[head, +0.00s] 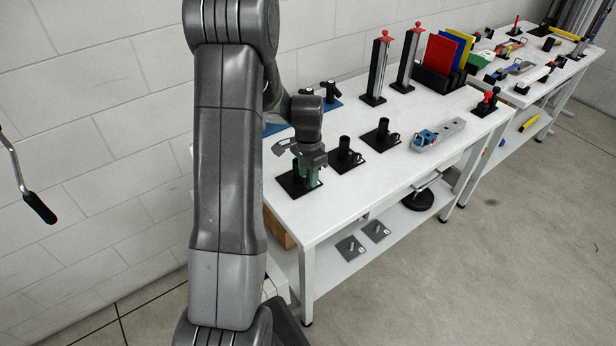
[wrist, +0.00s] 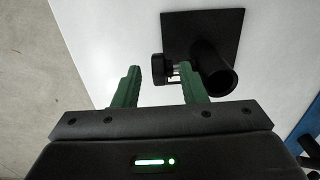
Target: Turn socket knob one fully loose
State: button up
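The nearest socket (head: 289,184) stands on the white table in the head view, partly hidden by my gripper (head: 309,174). In the wrist view this socket (wrist: 217,74) is a black tube on a square black plate (wrist: 204,27). Its black knob (wrist: 157,69) sticks out to the left on a short metallic screw. My gripper (wrist: 159,69) has two green fingers, spread apart. In the picture the knob lies between the fingertips, closer to the right one, with a gap to the left one. I cannot tell whether the right finger touches the knob or screw.
Two similar sockets (head: 345,157) (head: 381,136) stand further along the table (head: 350,198). A grey and blue device (head: 437,136) lies to their right. Two red-topped posts (head: 377,70) and coloured panels (head: 441,54) stand behind. The table's front edge is near my gripper.

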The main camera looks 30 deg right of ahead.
jog(key=shift+f, duration=1.2)
jog(key=shift+c, duration=0.5)
grip_shut()
jog(key=shift+f+b, duration=0.15)
jog(key=shift+b, duration=0.35)
